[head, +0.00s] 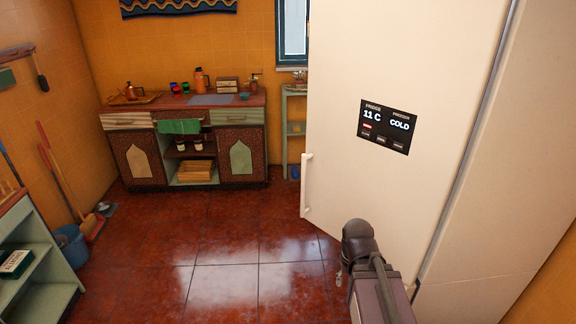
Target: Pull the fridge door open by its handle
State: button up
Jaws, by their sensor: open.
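The cream fridge door (400,60) fills the right half of the head view, with a dark display panel (385,127) reading 11 C and COLD. Its white vertical bar handle (306,186) is on the door's left edge, low down. I cannot tell whether the door is fully closed. My dark arm rises from the bottom in front of the door. A small grey part of my gripper (340,274) shows beside the arm's rounded joint, to the lower right of the handle and apart from it in the picture. Most of the gripper is hidden; it is open and nothing shows in it.
A wooden counter (130,110) with a green towel stands at the back left. A green shelf unit (50,262), a blue bucket (71,245) and brooms (66,190) line the left wall. The red tiled floor (220,240) between them and the fridge is clear.

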aim_at(416, 74)
jog(key=u, duration=0.35)
jog(key=i, duration=0.85)
jog(key=u, duration=0.3)
